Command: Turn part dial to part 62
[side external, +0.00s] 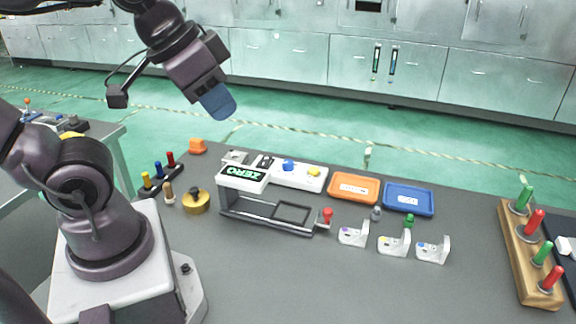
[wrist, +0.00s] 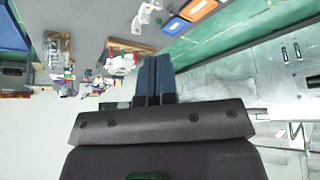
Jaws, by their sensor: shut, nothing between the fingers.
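My gripper (side external: 217,103) is raised high above the back left of the table, apart from everything on it. Its blue fingers are shut together and empty; they also show in the wrist view (wrist: 154,75). A brass round piece with a dark knob (side external: 196,201) stands left of the ZERO-labelled frame (side external: 243,176). I cannot tell which of these is the part dial, and no number 62 is readable.
An orange tray (side external: 354,201) and a blue tray (side external: 431,211) lie right of the panel. White brackets (side external: 354,236) stand in front of them. A wooden block with coloured pegs (side external: 527,255) is at the right. The front middle of the table is clear.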

